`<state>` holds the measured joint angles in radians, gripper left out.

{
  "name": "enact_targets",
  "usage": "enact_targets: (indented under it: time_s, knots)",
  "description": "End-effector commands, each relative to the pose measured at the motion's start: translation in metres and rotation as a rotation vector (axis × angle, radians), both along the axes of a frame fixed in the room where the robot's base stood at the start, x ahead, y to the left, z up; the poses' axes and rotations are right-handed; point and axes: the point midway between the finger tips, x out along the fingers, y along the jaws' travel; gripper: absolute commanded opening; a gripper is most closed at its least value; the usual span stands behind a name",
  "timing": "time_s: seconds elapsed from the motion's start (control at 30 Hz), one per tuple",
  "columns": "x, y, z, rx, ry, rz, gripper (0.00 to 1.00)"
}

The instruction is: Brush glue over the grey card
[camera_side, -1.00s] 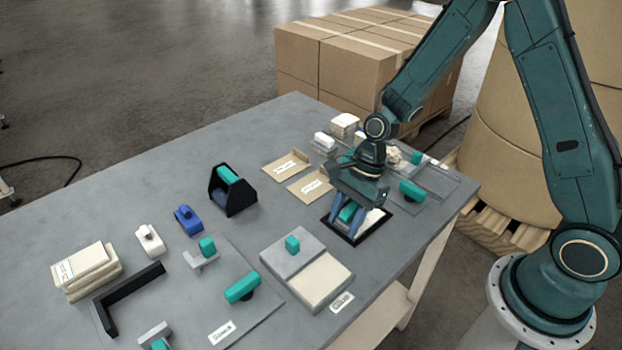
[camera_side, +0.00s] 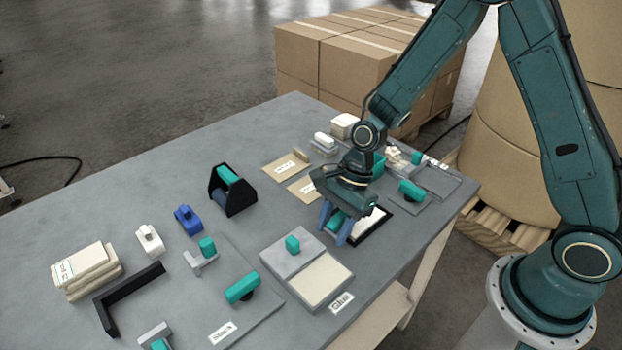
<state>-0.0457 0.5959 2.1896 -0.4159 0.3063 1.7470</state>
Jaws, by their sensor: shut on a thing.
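My gripper (camera_side: 333,229) is shut on a teal-handled tool (camera_side: 335,221), low over the left edge of a black-rimmed tray (camera_side: 385,231). The tray holds a white layer (camera_side: 368,221). The tool's lower end is hidden by the fingers, so I cannot tell if it touches anything. To the left lies a grey board (camera_side: 282,258) with a teal knob (camera_side: 292,244) and a cream panel (camera_side: 322,280). A label (camera_side: 341,303) sits at the board's front edge. I cannot tell for sure which grey piece is the card.
Two kraft cards (camera_side: 286,166) lie behind the gripper. A black stand with a teal roller (camera_side: 229,176), a blue block (camera_side: 187,219) and a white block (camera_side: 149,240) are to the left. A teal-handled tool (camera_side: 411,191) lies right. The back left table is clear.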

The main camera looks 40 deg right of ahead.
Motion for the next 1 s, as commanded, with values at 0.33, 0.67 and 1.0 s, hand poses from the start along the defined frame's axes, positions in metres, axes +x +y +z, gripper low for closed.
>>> enact_targets:
  time_s: [0.33, 0.67, 1.0]
  knots:
    - [0.001, 0.0, 0.007, 0.0, -0.002, 0.0, 0.03]
    - [0.001, 0.0, 0.029, 0.0, -0.003, 0.0, 0.03]
    - [0.001, 0.0, 0.053, 0.001, -0.002, 0.0, 0.03]
